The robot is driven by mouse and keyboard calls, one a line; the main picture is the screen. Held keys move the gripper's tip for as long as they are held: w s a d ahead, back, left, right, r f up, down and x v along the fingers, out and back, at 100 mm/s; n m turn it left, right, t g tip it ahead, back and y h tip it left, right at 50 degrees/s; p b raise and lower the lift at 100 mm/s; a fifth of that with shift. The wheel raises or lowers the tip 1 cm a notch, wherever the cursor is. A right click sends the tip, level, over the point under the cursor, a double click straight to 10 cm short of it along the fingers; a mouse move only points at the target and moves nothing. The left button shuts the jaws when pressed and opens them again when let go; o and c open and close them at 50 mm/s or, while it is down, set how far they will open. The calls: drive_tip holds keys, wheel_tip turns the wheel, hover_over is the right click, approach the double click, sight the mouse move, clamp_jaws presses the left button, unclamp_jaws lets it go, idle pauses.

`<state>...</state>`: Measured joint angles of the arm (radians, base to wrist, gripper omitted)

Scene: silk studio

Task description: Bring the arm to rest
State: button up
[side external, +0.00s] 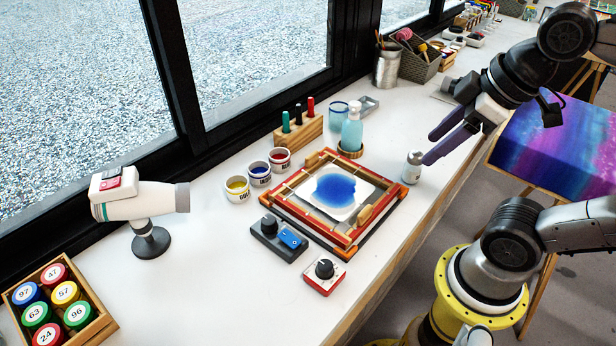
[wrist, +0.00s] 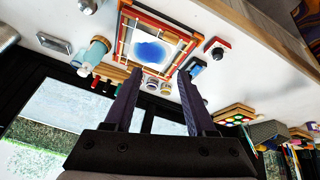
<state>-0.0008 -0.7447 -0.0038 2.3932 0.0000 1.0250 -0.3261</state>
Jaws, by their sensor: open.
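My gripper (side external: 449,139) hangs in the air over the right part of the white table, with its two purple fingers apart and nothing between them. In the wrist view my gripper (wrist: 160,92) also shows as two spread, empty fingers. A small jar with a grey lid (side external: 413,167) stands on the table just beyond and beside the fingertips in the side view; I cannot tell the exact gap. The wooden frame (side external: 284,205) with a white cloth bearing a blue blot (side external: 335,189) lies on the table, apart from my gripper.
A blue bottle (side external: 352,130), paint cups (side external: 259,174), a pen block (side external: 298,132), a switch box (side external: 279,238), a knob box (side external: 324,274), a white dryer (side external: 140,204) and a crate of numbered jars (side external: 98,332) stand around. A purple-blue cloth (side external: 560,140) is at the right.

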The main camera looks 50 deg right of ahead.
drive_tip(key=shift+w+f+m, duration=0.1)
drive_tip(key=shift+f+m, duration=1.4)
drive_tip(key=shift+m, duration=0.4)
